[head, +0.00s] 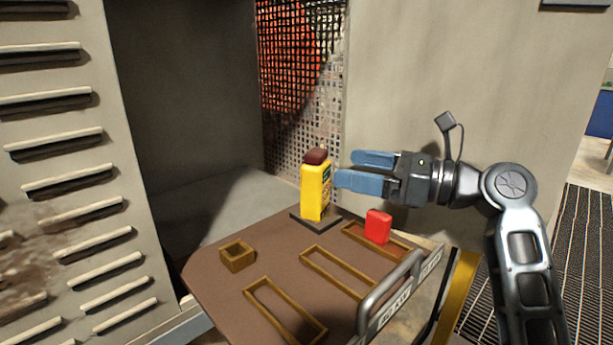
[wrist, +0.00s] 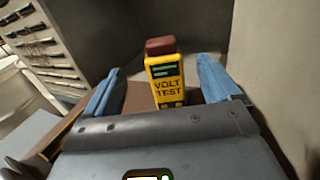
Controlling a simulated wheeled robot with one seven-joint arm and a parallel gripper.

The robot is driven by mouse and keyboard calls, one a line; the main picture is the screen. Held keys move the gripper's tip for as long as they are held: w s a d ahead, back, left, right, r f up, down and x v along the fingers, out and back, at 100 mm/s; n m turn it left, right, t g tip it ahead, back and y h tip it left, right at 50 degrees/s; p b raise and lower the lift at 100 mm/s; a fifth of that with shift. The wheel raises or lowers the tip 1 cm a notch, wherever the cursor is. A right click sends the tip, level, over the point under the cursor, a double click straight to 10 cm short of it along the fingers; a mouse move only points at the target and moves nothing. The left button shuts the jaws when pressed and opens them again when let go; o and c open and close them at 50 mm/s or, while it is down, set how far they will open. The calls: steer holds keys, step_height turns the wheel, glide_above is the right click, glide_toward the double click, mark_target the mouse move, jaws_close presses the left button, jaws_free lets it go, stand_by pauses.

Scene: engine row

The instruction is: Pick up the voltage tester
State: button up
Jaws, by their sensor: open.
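The voltage tester (head: 316,190) is a yellow upright block with a dark red-brown top. It stands on a small dark base (head: 315,220) at the back of the brown tray-like board. In the wrist view the tester (wrist: 165,80) shows the words VOLT TEST and a small dark display, between my two blue fingers. My gripper (head: 352,170) is open, its fingers pointing left toward the tester from the right at about its upper half. In the wrist view the fingers (wrist: 160,85) stand apart on either side, with gaps to the tester. Its lower end is hidden there by my gripper body.
The brown board (head: 225,285) carries a small square wooden frame (head: 237,257), several long wooden frames (head: 285,312) and a red block (head: 378,226). A metal handle (head: 390,290) edges its front right. A louvred panel (head: 60,150) stands left; a grey wall (head: 430,90) stands behind my gripper.

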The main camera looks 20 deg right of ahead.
mark_target(324, 160)
steer(key=shift+p+x, duration=0.55)
steer(key=shift+x, duration=3.45)
steer(key=shift+w+d, duration=0.1)
steer(key=shift+d, duration=0.05)
steer(key=shift+c, duration=0.3)
steer(key=shift+r, duration=0.1)
jaws_close()
